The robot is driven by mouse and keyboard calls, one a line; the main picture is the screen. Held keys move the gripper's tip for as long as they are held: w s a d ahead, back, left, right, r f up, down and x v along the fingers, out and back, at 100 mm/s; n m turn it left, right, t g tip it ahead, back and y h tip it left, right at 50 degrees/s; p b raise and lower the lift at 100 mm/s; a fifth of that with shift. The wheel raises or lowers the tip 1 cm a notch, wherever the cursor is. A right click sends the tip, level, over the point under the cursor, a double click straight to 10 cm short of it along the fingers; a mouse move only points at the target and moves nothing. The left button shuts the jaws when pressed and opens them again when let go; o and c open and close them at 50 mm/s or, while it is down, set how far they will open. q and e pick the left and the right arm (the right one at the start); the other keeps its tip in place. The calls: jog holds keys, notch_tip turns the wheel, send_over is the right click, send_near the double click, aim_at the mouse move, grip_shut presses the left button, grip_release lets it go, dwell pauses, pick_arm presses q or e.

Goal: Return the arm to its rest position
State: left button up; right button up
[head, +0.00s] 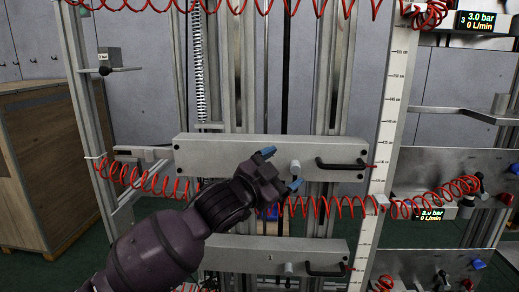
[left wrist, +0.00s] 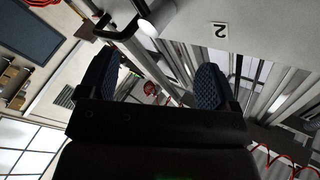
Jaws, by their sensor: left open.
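My left arm comes in from the lower left in the head view. Its left gripper (head: 280,169) has blue fingertips spread apart, with nothing between them. It is in front of the upper grey crossbar (head: 225,150), close to a pale round knob (head: 295,167) and left of a black handle (head: 342,164). I cannot tell whether it touches the bar. In the left wrist view the two dark blue finger pads (left wrist: 208,82) stand wide apart, with the knob (left wrist: 156,18) beyond them. My right gripper is in neither view.
A lower crossbar (head: 240,254) with its own handle lies below. Red coiled hoses (head: 330,206) hang across the frame, close to the gripper. A ruled upright (head: 392,110) and valve panels (head: 455,170) stand right. A wooden cabinet (head: 40,150) stands left.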

pick_arm(q)
jog(key=s+a+f+n+t+y, duration=0.1)
jog(key=s+a+f+n+y, duration=0.25)
jog(key=a+f, duration=0.5)
jog(key=s+a+f+n+t+y, duration=0.1)
jog(key=s+a+f+n+y, duration=0.2)
jog(key=a+f, duration=0.5)
jog(key=s+a+f+n+t+y, duration=0.1)
jog(key=s+a+f+n+y, duration=0.1)
jog(key=a+f+n+y, duration=0.45)
jog(key=s+a+f+n+g, duration=0.1)
jog(key=s+a+f, duration=0.3)
jog(key=s+f, duration=0.7)
jog(key=s+a+f+n+g+y+b, duration=0.1)
jog(key=s+a+f+g, duration=0.2)
jog(key=s+f, duration=0.8)
jog(key=shift+a+f+g, duration=0.35)
jog(key=shift+a+g, duration=0.05)
jog(key=shift+a, duration=0.7)
